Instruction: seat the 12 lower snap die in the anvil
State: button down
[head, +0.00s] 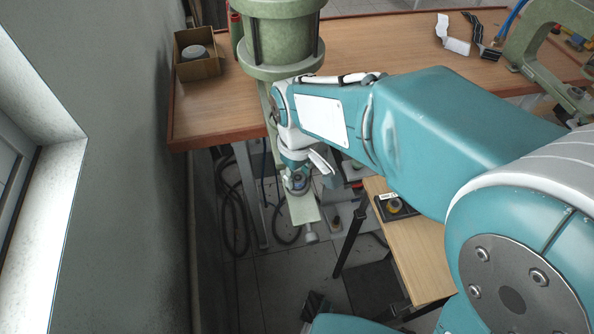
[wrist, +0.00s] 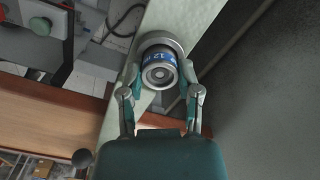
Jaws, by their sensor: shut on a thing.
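The lower snap die (wrist: 160,68) is a dark metal cylinder with a blue band marked 12. In the wrist view my gripper (wrist: 161,82) is shut on it, one finger on each side. The die is in line with a round grey collar on the pale green anvil arm (wrist: 196,22). I cannot tell how deep the die sits in the collar or whether it touches.
The green press cylinder (head: 281,35) stands just behind my wrist. A cardboard box (head: 196,68) sits on the wooden bench (head: 380,38). A black holder (head: 395,207) with a yellow-topped part lies on the lower wooden table (head: 425,255). A grey wall (head: 115,130) is at left.

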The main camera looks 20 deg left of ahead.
aim_at(298, 177)
jog(key=shift+f, duration=0.4)
jog(key=shift+c, duration=1.1)
grip_release()
notch_tip(298, 177, up, 12)
jog(key=shift+w, duration=0.1)
